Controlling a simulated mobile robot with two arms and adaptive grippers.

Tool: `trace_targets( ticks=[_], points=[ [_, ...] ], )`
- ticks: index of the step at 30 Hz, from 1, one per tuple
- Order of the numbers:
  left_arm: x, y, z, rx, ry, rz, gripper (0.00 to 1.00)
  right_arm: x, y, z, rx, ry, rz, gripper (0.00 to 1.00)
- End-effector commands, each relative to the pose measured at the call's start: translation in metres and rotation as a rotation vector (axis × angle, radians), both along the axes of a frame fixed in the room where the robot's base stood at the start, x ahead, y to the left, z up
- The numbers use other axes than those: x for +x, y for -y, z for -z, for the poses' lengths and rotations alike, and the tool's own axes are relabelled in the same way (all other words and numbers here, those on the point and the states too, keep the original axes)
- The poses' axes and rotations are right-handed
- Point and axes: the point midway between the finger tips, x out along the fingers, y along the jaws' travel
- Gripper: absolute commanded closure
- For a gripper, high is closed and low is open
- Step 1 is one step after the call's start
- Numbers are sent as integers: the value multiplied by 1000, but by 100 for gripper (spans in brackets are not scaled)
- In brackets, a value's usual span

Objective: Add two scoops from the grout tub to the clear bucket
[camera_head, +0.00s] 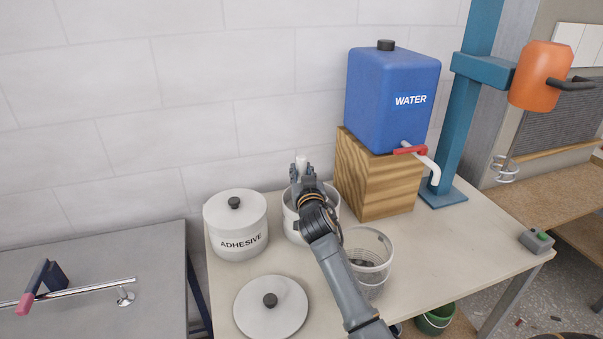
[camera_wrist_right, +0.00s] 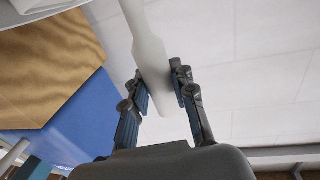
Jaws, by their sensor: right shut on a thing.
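My right gripper (camera_head: 302,176) is above an open white tub (camera_head: 290,222), likely the grout tub; its label is hidden by my arm. The gripper is shut on a white handle (camera_head: 301,162), likely the scoop's. In the right wrist view the pale handle (camera_wrist_right: 145,40) runs between the fingers (camera_wrist_right: 160,92). The scoop's bowl cannot be made out, nor can the tub's contents. The clear bucket (camera_head: 372,240) stands to the right of my forearm, open at the top. Some dark shapes show low in it. My left gripper is out of view.
A lidded ADHESIVE tub (camera_head: 236,222) stands left of the open tub. A loose white lid (camera_head: 262,312) lies in front. A blue WATER tank (camera_head: 385,100) sits on a wooden block (camera_head: 382,185) behind, its tap facing right. A blue stand (camera_head: 448,150) holds an orange mixer (camera_head: 538,75).

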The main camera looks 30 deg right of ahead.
Motion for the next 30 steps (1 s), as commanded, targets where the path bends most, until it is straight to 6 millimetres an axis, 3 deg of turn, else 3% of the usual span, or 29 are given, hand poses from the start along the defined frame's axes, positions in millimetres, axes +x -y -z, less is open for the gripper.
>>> trace_targets(
  ticks=[1,30],
  points=[
    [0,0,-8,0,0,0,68,0,0,-9,0,2,0,100],
    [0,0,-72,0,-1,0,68,0,0,-85,1,2,0,100]
  ],
)
